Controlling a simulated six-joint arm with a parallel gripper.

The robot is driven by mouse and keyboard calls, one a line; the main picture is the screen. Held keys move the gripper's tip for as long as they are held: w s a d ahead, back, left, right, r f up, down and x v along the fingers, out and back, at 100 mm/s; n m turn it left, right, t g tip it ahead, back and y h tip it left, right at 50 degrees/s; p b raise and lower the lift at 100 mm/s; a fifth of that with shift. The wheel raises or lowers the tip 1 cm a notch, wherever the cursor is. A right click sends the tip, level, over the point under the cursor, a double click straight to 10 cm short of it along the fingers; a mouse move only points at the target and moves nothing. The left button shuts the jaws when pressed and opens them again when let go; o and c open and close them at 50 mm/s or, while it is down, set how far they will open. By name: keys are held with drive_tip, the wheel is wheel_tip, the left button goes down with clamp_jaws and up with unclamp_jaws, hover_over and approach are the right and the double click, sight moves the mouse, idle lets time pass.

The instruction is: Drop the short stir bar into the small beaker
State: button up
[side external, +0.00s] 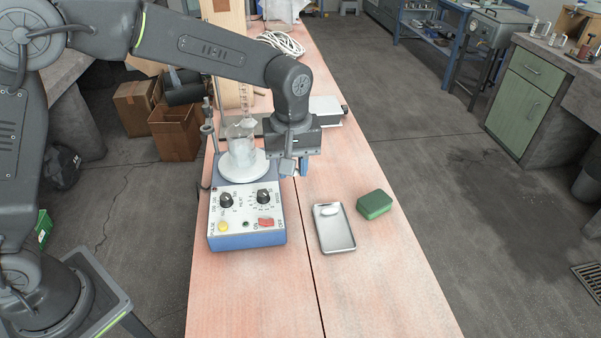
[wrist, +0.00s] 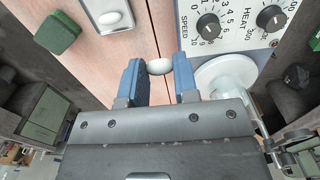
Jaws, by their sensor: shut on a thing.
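My gripper (side external: 297,168) is just right of the hotplate stirrer, above the bench. In the wrist view its two blue fingers (wrist: 159,72) are shut on a white stir bar (wrist: 159,66), whose ends are partly hidden by the fingers. In the side view the held bar cannot be made out. The clear small beaker (side external: 241,142) stands upright on the stirrer's round white plate (side external: 243,170), left of my gripper. In the wrist view the beaker (wrist: 232,92) is right of the fingers. Another white stir bar (side external: 330,210) lies in the metal tray (side external: 337,238).
The blue stirrer (side external: 247,241) has knobs facing the front. A green box (side external: 375,204) sits right of the tray. A stand with a clamp (side external: 208,128) and tall clear glassware (side external: 245,95) rise behind the beaker. The front of the bench is clear.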

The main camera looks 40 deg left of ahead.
drive_tip(key=w+a+r, duration=0.1)
drive_tip(key=a+r, duration=0.9)
drive_tip(key=a, duration=0.3)
wheel_tip(320, 180, down, 6)
drive_tip(key=shift+d, duration=0.1)
drive_tip(key=o, duration=1)
wheel_tip(320, 180, up, 14)
drive_tip(key=shift+f, duration=0.1)
idle(0.3)
